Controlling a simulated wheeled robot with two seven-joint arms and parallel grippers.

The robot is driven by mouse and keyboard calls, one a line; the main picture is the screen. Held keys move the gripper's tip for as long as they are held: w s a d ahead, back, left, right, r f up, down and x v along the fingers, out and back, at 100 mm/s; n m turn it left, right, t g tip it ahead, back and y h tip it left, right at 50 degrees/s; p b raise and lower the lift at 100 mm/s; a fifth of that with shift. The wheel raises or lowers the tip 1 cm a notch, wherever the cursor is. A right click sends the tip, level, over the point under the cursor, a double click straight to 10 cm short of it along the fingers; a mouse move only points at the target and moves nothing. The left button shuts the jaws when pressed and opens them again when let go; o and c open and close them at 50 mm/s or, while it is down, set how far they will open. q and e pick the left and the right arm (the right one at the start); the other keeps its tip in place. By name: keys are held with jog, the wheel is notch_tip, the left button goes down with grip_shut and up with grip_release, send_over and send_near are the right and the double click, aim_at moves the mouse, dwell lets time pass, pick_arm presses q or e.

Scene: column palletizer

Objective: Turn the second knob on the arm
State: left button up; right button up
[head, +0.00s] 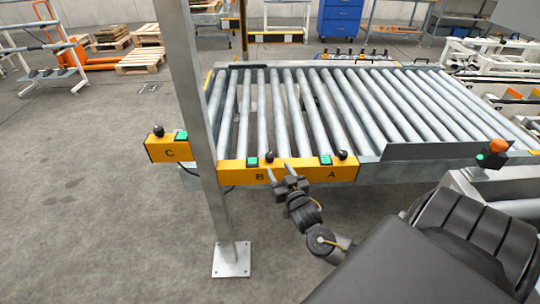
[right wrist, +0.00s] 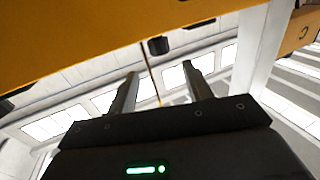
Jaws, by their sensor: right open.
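A yellow control bar (head: 300,172) on the front of the roller conveyor carries the letters B and A. It has a black knob (head: 268,156) by B and another black knob (head: 342,155) by A, each with a green button at its left. A separate yellow box (head: 168,150) marked C has a black knob (head: 158,131) on top. My right gripper (head: 279,170) is open and empty at the front of the bar, just right of the B. My left gripper is out of view.
A grey upright post (head: 203,110) stands between box C and the bar, left of my right gripper. The roller conveyor (head: 300,105) lies behind the bar.

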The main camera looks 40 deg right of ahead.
aim_at(272, 158)
jog(key=x, duration=0.9)
jog(key=shift+w+f+p, duration=0.1)
jog(key=shift+p, duration=0.25)
jog(key=c, duration=0.9)
jog(key=shift+c, duration=0.2)
